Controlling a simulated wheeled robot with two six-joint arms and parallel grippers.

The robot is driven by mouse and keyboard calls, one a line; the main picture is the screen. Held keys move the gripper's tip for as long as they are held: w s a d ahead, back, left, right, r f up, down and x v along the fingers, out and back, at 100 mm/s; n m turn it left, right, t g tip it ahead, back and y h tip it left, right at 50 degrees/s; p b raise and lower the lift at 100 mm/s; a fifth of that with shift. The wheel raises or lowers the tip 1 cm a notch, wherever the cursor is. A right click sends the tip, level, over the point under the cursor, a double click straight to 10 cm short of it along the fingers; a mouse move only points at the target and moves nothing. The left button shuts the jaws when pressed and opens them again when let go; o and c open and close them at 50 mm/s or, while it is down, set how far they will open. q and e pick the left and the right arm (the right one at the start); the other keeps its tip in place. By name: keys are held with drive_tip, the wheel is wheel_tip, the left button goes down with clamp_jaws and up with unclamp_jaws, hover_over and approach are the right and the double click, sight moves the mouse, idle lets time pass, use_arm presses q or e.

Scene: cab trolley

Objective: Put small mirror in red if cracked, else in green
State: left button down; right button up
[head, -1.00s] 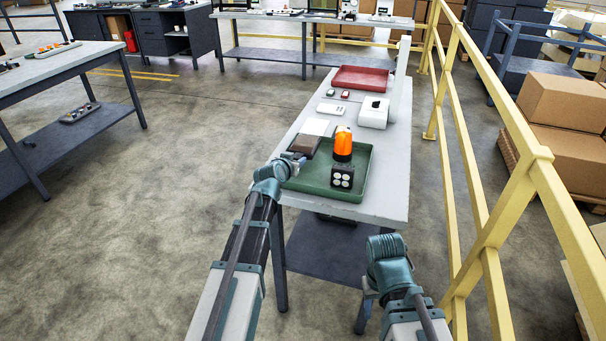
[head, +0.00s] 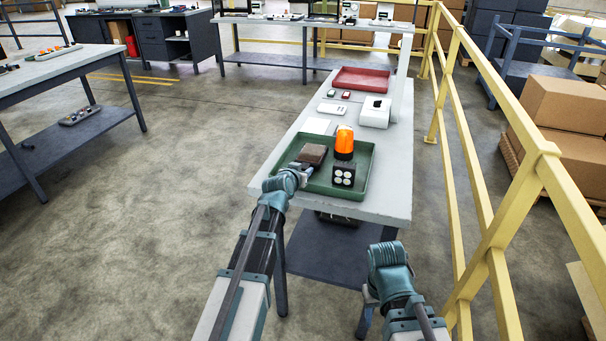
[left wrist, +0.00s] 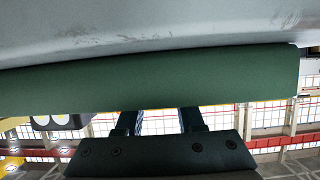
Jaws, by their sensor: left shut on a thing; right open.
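A dark brown, flat block-like thing (head: 313,153), which I take to be the small mirror, is at my left gripper (head: 304,171), over the left part of the green tray (head: 330,192). The left gripper is shut on it. I cannot tell whether it touches the tray floor, and no crack can be made out. In the left wrist view the green tray wall (left wrist: 200,75) hides the fingertips and the held thing. The red tray (head: 362,79) stands at the table's far end. My right gripper (head: 369,296) is open and empty, below the table's near right corner.
In the green tray, right of the mirror, stand an orange beacon (head: 344,139) and a black block with white discs (head: 343,176). A white box (head: 375,112), a white plate (head: 331,109) and a white sheet (head: 318,126) lie beyond. A yellow railing (head: 480,130) runs along the right.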

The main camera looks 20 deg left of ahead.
use_arm(q)
drive_tip(key=shift+f, duration=0.1)
drive_tip(key=c, duration=0.5)
unclamp_jaws()
drive_tip(key=shift+r, duration=0.25)
drive_tip(key=p+v, duration=0.4)
drive_tip(key=v, duration=0.8)
drive_tip(key=shift+p, duration=0.3)
